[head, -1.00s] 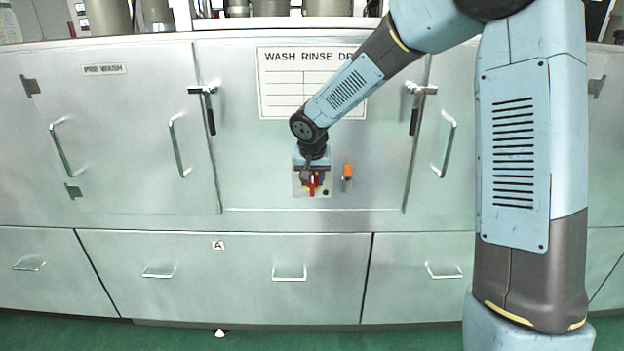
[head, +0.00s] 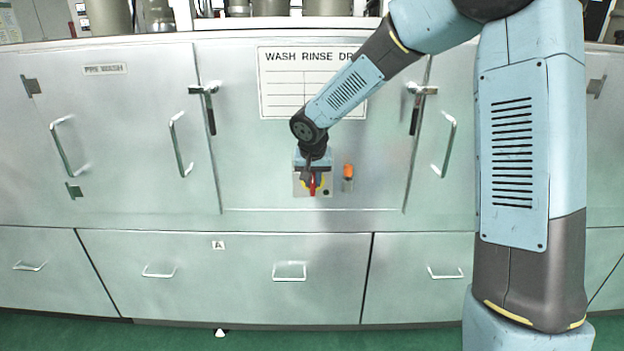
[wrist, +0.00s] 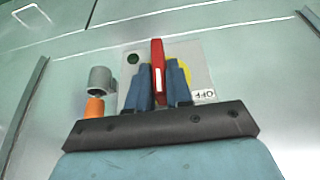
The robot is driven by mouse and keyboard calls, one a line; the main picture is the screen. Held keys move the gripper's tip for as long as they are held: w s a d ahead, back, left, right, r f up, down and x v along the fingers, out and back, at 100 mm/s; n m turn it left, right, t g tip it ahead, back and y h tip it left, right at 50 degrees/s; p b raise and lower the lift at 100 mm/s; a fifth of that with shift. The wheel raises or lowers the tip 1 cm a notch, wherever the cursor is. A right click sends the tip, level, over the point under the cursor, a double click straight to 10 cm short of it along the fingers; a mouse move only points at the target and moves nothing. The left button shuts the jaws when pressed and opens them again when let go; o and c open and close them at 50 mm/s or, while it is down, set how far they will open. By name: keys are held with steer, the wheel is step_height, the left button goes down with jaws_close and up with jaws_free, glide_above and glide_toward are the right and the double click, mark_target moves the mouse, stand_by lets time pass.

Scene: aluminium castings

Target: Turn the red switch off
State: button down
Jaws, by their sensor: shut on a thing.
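The red switch (head: 313,185) sits on a small light plate with a yellow disc on the machine's front panel. In the wrist view the red switch handle (wrist: 158,62) stands between the two blue fingers of my gripper (wrist: 160,85). The fingers are closed on the handle, one on each side. An OFF label (wrist: 203,96) shows on the plate, to the right of the handle. In the head view my gripper (head: 313,173) covers the upper part of the switch.
An orange and grey fitting (head: 347,178) is right beside the switch plate; it also shows in the wrist view (wrist: 97,90). A dark green round spot (wrist: 133,58) is on the plate. Door handles (head: 414,105) and drawers (head: 290,271) surround the panel.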

mark_target(303, 186)
steer(key=shift+a+h, duration=0.2)
steer(key=shift+h, duration=0.1)
steer(key=n+h, duration=0.1)
steer(key=h, duration=0.3)
steer(key=a+f+n+h, duration=0.1)
steer(key=h, duration=0.3)
steer(key=a+f+n+t+h, duration=0.1)
steer(key=h, duration=0.3)
steer(key=shift+a+h, duration=0.2)
steer(key=shift+h, duration=0.1)
steer(key=shift+f+n+t+h, duration=0.25)
steer(key=shift+n+h, duration=0.15)
steer(key=shift+h, duration=0.4)
steer(key=shift+f+n+t+h, duration=0.1)
steer(key=shift+n+t+h, duration=0.25)
steer(key=shift+h, duration=0.45)
steer(key=shift+f, duration=0.1)
steer(key=c, duration=1.1)
jaws_free()
steer(key=v, duration=1.3)
steer(key=shift+a+f, duration=0.2)
steer(key=shift+a, duration=0.2)
